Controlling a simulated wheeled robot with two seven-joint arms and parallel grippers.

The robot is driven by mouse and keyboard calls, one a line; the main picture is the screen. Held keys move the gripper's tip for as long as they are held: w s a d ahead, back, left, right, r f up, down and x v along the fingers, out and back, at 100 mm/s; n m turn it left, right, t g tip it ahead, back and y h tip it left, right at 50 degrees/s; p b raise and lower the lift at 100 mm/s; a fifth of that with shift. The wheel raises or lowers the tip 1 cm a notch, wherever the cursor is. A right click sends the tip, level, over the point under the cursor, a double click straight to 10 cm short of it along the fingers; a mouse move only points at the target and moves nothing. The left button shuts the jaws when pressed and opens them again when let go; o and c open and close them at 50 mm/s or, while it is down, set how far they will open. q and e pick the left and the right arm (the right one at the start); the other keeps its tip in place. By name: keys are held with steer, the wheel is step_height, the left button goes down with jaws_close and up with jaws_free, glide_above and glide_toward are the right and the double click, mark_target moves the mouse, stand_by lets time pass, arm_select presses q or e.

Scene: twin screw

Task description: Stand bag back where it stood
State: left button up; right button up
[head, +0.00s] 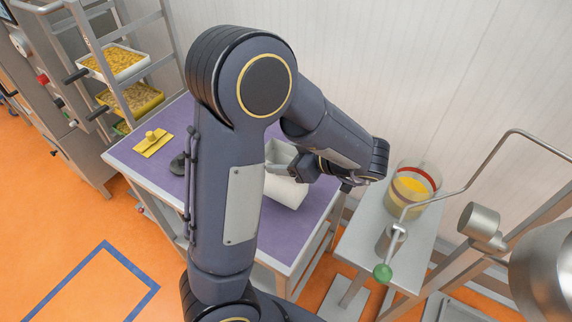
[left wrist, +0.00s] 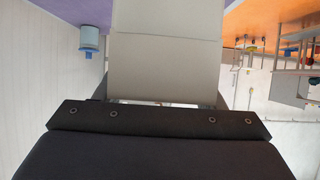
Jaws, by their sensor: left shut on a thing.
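The pale grey-white bag (head: 286,192) shows at the right part of the purple-topped table (head: 132,155), partly hidden behind my left arm. My left gripper (head: 300,170) is at the bag's upper part and is shut on it. In the left wrist view the bag (left wrist: 165,52) fills the top middle, between the fingers. I cannot tell whether the bag's base touches the table. My right gripper is not in view.
A yellow plate with a knob (head: 153,143) and a dark object (head: 178,164) lie left on the table. A clear container with yellow contents (head: 412,188) stands on the metal stand at right. A rack with yellow-filled trays (head: 118,62) stands back left. A blue-topped object (left wrist: 90,38) is near the bag.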

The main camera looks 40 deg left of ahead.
mark_target(284, 189)
arm_select(q)
steer(key=shift+w+f, duration=0.1)
steer(key=shift+f, duration=1.65)
steer(key=o, duration=1.1)
